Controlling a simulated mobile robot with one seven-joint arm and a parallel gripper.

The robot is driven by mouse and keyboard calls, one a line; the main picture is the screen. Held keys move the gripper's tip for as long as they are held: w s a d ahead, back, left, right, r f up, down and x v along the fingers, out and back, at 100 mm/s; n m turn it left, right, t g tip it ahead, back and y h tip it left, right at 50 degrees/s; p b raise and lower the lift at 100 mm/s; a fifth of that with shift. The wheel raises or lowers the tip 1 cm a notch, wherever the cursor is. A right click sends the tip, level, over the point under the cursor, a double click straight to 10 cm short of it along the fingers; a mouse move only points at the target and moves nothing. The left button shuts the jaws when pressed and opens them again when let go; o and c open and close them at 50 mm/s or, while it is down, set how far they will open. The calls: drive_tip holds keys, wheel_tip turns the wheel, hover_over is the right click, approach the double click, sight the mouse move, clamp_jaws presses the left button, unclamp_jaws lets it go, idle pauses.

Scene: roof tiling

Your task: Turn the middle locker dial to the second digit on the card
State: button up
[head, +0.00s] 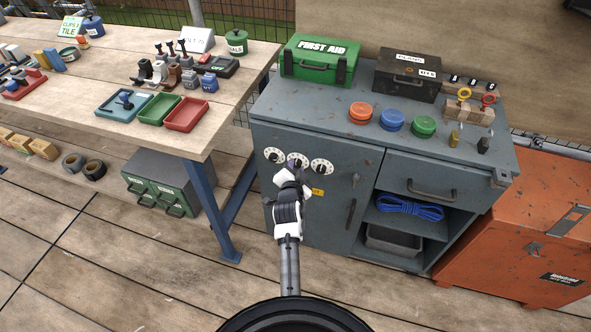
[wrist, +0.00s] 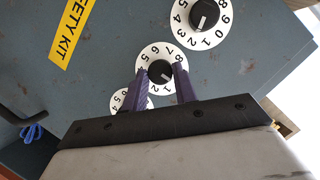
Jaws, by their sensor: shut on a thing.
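Three white dials with black digits and black knobs sit in a row on the grey cabinet's front: left dial (head: 273,155), middle dial (head: 291,159) and right dial (head: 321,167). In the wrist view the middle dial (wrist: 146,54) is between my purple fingers, the left dial (wrist: 182,17) is at upper right, and the right dial (wrist: 118,101) is partly hidden. My gripper (head: 290,170) is shut on the middle dial's black knob (wrist: 160,72). The knob's pale mark points down-right in the wrist view, near the 1. I cannot make out a card with digits.
A yellow safety kit label (wrist: 72,28) is on the grey cabinet (head: 340,200). A first aid box (head: 318,60), a black box (head: 407,74) and several coloured discs stand on top. A workbench (head: 90,90) is at left, an orange chest (head: 520,230) at right.

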drive_tip(key=n, duration=0.1)
drive_tip(key=n+h+b, duration=0.1)
drive_tip(key=n+g+b, duration=0.1)
drive_tip(key=shift+w+a+n+h, duration=0.1)
drive_tip(key=shift+a+n+h, duration=0.2)
drive_tip(key=shift+h, duration=0.1)
drive_tip(key=n+h+b, duration=0.2)
drive_tip(key=n, duration=0.1)
drive_tip(key=shift+w+a+n+g, duration=0.1)
drive_tip(key=shift+n+g, duration=0.2)
drive_tip(key=shift+n, duration=0.1)
drive_tip(key=shift+a+f+n+h+b, duration=0.1)
drive_tip(key=shift+n+h+b, duration=1.05)
drive_tip(key=shift+n, duration=0.7)
drive_tip(key=shift+a+f+n+h+b, duration=0.1)
drive_tip(key=shift+n+h+b, duration=1)
drive_tip(key=shift+n, duration=0.75)
drive_tip(key=shift+r, duration=0.1)
drive_tip(key=o, duration=1)
